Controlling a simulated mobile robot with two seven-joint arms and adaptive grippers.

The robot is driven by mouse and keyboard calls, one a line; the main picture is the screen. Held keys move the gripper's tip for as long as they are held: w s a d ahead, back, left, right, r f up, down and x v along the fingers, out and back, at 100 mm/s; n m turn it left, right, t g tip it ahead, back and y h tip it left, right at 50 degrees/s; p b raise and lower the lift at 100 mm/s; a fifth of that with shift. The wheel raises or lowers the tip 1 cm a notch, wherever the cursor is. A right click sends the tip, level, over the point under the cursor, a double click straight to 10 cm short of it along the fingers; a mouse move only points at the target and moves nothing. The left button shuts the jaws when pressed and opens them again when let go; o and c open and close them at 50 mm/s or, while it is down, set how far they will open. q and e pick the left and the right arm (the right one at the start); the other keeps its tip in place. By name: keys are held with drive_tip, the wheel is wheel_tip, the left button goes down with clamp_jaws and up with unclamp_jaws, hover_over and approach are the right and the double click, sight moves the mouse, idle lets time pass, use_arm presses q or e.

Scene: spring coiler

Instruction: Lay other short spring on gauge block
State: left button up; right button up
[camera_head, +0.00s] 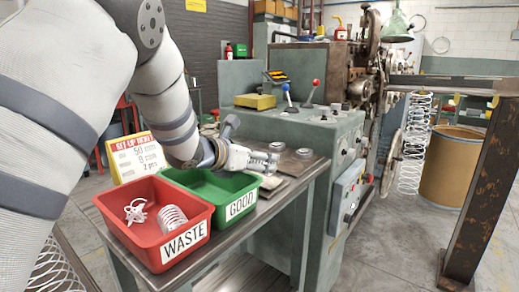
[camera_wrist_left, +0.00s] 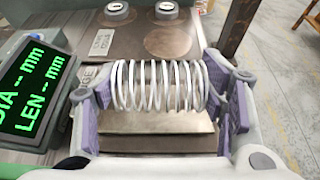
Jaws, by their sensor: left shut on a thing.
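My left gripper (camera_head: 262,160) is above the worktable, behind the green bin. In the left wrist view the gripper (camera_wrist_left: 162,95) is shut on a short white spring (camera_wrist_left: 160,82), with one finger pad at each end of the coil. The spring lies crosswise between the fingers. Directly under it in that view is a grey metal block (camera_wrist_left: 157,144), which looks like the gauge block; whether the spring touches it I cannot tell. A display (camera_wrist_left: 36,82) beside it reads "DIA -- mm" and "LEN -- mm". My right gripper is not in view.
The red WASTE bin (camera_head: 157,256) holds a tangled spring (camera_head: 136,211) and a coiled one (camera_head: 173,217). The green GOOD bin (camera_head: 217,196) stands beside it and its visible inside is empty. A sign (camera_head: 136,156) stands behind them. The green machine (camera_head: 297,124) rises behind the table.

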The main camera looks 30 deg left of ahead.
use_arm(q)
drive_tip(key=shift+f, duration=0.4)
drive_tip(key=shift+r, duration=0.1)
drive_tip(key=o, duration=1.2)
drive_tip(key=shift+o, duration=0.2)
drive_tip(key=v, duration=1.2)
